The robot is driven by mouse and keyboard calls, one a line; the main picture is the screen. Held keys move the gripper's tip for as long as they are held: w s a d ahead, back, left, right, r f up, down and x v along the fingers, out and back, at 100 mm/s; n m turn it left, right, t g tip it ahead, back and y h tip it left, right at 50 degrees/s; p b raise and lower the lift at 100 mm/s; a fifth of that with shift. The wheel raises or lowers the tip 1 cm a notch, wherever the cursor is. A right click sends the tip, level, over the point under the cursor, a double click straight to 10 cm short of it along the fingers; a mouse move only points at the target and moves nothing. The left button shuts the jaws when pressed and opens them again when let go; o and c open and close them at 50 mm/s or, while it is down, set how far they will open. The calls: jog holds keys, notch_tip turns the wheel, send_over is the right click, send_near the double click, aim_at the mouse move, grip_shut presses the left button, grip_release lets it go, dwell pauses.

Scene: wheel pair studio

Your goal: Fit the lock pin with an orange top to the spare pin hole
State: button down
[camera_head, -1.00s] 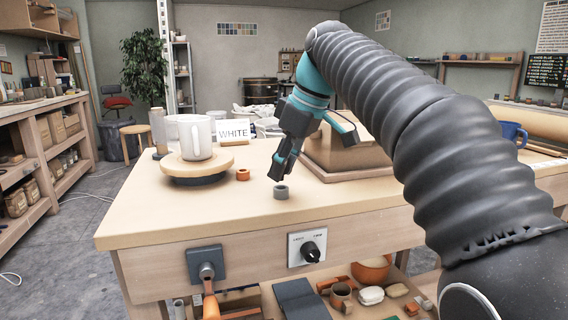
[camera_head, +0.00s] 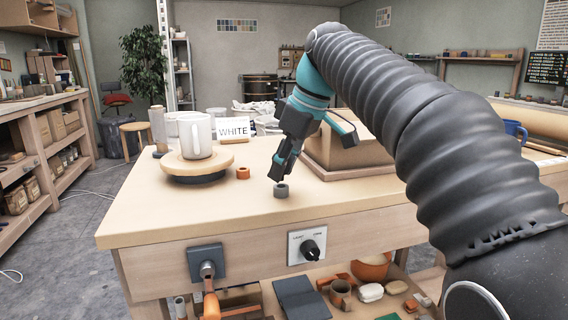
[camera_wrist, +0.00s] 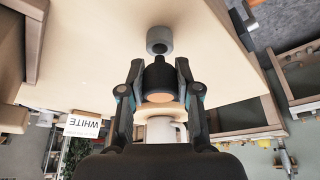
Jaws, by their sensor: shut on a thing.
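My gripper (camera_wrist: 158,80) is shut on a dark pin (camera_wrist: 158,72), which shows a dull orange round end (camera_wrist: 160,98) in the wrist view. In the head view the gripper (camera_head: 275,177) is tilted down over the bench, with its tips close above and slightly left of a grey ring (camera_head: 281,191). The fingers mostly hide the pin there. The grey ring also shows beyond the pin in the wrist view (camera_wrist: 159,40), its dark opening visible. An orange ring (camera_head: 243,173) stands on the bench further left. I cannot tell which ring is the spare pin hole.
A white mug (camera_head: 196,138) stands on a round turntable (camera_head: 196,167) at the bench's left, before a WHITE sign (camera_head: 233,129). A tan block (camera_head: 345,150) on a board lies behind and right of my gripper.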

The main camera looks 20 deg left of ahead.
jog(key=shift+f+b, duration=0.5)
jog(key=shift+f, duration=0.45)
jog(key=shift+p, duration=0.45)
jog(key=shift+f, duration=0.15)
dwell(0.4)
jog(key=shift+r, duration=0.2)
jog(key=shift+r+p, duration=0.45)
jog(key=shift+p, duration=0.25)
jog(key=shift+p, duration=0.8)
dwell(1.3)
jog(key=shift+f, duration=0.2)
jog(key=shift+f+b, duration=0.35)
jog(key=shift+b, duration=0.1)
